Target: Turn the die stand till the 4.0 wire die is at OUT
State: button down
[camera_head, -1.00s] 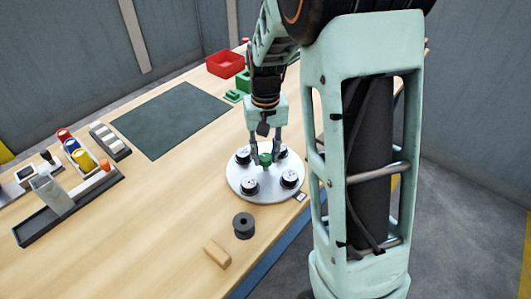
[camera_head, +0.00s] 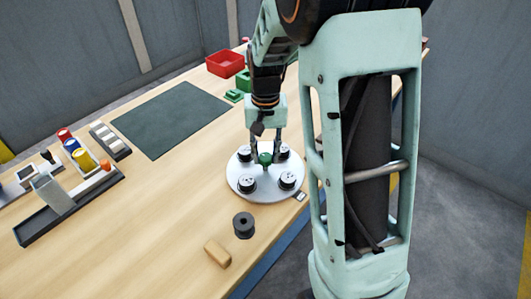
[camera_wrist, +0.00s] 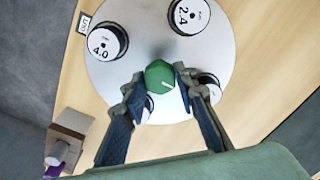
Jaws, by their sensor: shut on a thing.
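The die stand (camera_head: 266,193) is a round white disc with several black-sided, white-topped dies around a green knob (camera_wrist: 160,75). My gripper (camera_head: 265,155) is shut on this knob, with one finger on each side. In the wrist view the 4.0 wire die (camera_wrist: 102,43) sits at the disc's upper left, right beside the OUT tag (camera_wrist: 84,22) and nearly in line with it from the knob. The 2.4 die (camera_wrist: 188,14) is at the top. The other dies are partly covered by my fingers, their numbers unreadable.
A dark spool (camera_head: 243,225) and a wooden block (camera_head: 217,253) lie in front of the stand. A dark mat (camera_head: 170,118) lies behind left. Red (camera_head: 225,63) and green bins stand at the back. Trays with coloured spools are at left.

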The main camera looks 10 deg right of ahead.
aim_at(266, 156)
jog(key=c, duration=1.5)
grip_release()
jog(key=shift+c, duration=0.2)
notch_tip(266, 156, up, 12)
